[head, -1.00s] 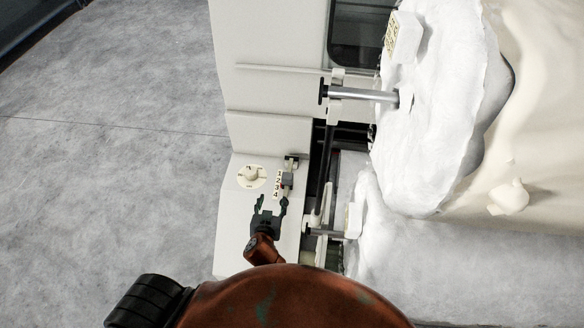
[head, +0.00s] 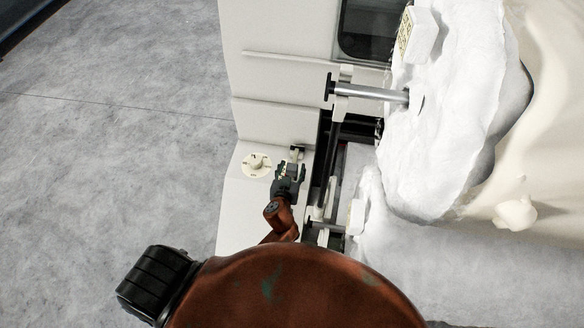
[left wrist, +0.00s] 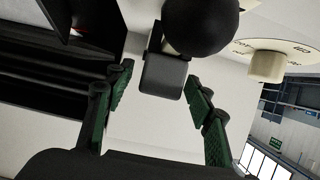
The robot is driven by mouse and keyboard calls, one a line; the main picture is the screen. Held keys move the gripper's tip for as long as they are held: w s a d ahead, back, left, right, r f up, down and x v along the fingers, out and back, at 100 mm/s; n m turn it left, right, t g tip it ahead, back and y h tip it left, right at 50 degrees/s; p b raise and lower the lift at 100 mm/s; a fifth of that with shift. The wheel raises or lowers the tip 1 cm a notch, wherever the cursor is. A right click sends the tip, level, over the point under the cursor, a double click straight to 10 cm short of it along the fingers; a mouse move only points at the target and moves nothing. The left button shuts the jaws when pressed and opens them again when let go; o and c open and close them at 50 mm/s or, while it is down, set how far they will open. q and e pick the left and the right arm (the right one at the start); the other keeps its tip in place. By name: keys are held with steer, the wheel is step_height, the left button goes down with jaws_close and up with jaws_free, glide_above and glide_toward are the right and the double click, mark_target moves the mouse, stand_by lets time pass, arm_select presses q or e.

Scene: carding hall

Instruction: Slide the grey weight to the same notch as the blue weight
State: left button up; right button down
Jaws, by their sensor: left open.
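The grey weight (left wrist: 165,76) shows in the left wrist view as a dark grey block with a pale bar end above it. My left gripper (head: 289,169) is open, with its dark green fingers on either side of the weight's near end. A gap shows between each finger and the block. In the head view the gripper covers most of the weight and the number scale beside it. I cannot make out the blue weight in any view. My right gripper is not in view.
A white dial (head: 257,165) sits just left of the gripper on the pale machine panel (head: 245,200). A black ball (left wrist: 200,22) is close above the weight in the wrist view. A large white fibre roll (head: 450,110) on a metal shaft stands right. Open floor lies left.

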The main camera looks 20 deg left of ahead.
arm_select(q)
steer(key=shift+c, duration=0.3)
jaws_close()
stand_by(0.4)
